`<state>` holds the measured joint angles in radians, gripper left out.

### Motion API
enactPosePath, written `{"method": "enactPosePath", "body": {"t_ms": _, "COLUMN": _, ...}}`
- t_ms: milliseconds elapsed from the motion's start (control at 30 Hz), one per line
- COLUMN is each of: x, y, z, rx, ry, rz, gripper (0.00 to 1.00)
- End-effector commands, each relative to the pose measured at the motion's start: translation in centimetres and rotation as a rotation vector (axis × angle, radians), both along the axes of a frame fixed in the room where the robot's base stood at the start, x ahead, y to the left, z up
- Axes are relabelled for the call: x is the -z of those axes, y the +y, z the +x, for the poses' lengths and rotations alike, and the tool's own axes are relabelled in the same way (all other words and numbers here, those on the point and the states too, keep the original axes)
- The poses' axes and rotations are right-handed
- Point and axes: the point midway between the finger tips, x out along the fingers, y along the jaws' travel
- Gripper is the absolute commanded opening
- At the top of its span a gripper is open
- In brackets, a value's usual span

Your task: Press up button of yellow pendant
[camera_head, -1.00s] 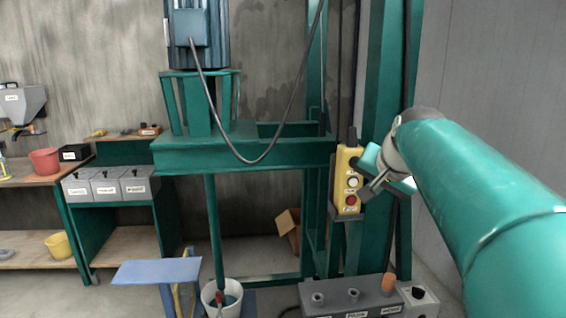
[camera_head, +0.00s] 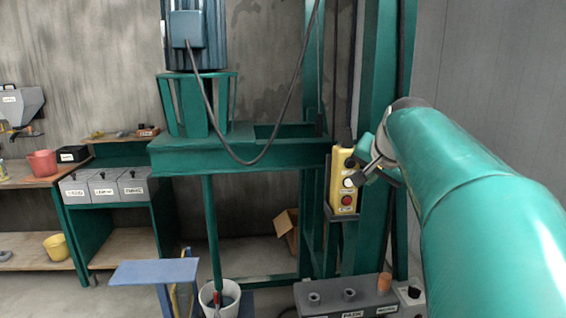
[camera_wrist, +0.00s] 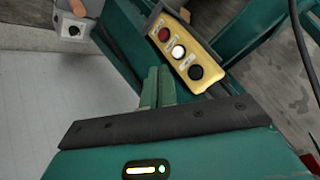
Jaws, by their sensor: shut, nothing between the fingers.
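The yellow pendant (camera_head: 336,192) hangs upright on the green frame, with a black button (camera_head: 350,162) at the top, a white one (camera_head: 348,183) in the middle and a red one (camera_head: 346,200) at the bottom. Their labels are too small to read. My gripper (camera_head: 358,178) is shut and empty at the pendant's right side, near the white button's height. In the wrist view the pendant (camera_wrist: 206,49) lies tilted beyond my shut green fingertips (camera_wrist: 157,75). The black button (camera_wrist: 196,72) is at its lower right. Contact with the pendant cannot be made out.
The green frame's upright (camera_head: 375,100) stands behind my gripper. A grey box (camera_head: 330,299) with knobs sits below the pendant. A hanging cable (camera_head: 262,157) loops to the left. A blue table (camera_head: 150,271) and a white bucket (camera_head: 207,292) stand lower left.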

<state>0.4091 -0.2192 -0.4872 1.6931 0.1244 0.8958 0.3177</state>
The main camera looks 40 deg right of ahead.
Motion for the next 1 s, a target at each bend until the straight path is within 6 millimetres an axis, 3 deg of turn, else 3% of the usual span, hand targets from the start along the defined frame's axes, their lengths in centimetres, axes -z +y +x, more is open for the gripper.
{"method": "enactPosePath", "body": {"t_ms": 300, "x": 0.1, "y": -2.1, "z": 3.9, "rx": -0.004, "ry": 0.002, "rz": -0.001, "gripper": 0.00}}
{"method": "enactPosePath", "body": {"t_ms": 500, "x": 0.0, "y": -3.1, "z": 5.5, "rx": -0.002, "ry": 0.001, "rz": 0.000, "gripper": 0.00}}
{"method": "enactPosePath", "body": {"t_ms": 1000, "x": 0.0, "y": -3.4, "z": 6.0, "rx": -0.003, "ry": 0.000, "rz": 0.000, "gripper": 0.00}}
